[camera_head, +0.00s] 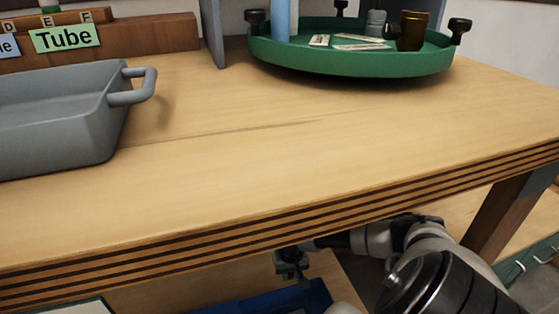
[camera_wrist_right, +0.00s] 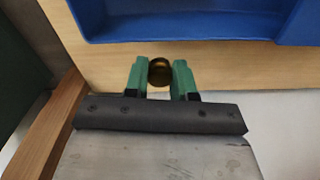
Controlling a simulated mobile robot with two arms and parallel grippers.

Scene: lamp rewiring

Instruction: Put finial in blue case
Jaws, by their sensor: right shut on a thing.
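My right gripper (camera_wrist_right: 160,75) is shut on the finial (camera_wrist_right: 160,70), a small dark brass-coloured round piece between its green fingertips. The blue case (camera_wrist_right: 200,20) lies just beyond the fingertips in the right wrist view, on a light wooden surface. In the head view, the right gripper (camera_head: 291,272) is below the front edge of the table, beside the blue case (camera_head: 318,293), which is mostly hidden under the tabletop. The finial cannot be made out in the head view. My left gripper is not in view.
The wooden tabletop (camera_head: 300,180) overhangs the lower shelf where the right arm reaches in. A grey tray (camera_head: 60,120) stands on it at left, a green round tray (camera_head: 350,62) at the back. A table leg (camera_head: 508,215) is right of the arm.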

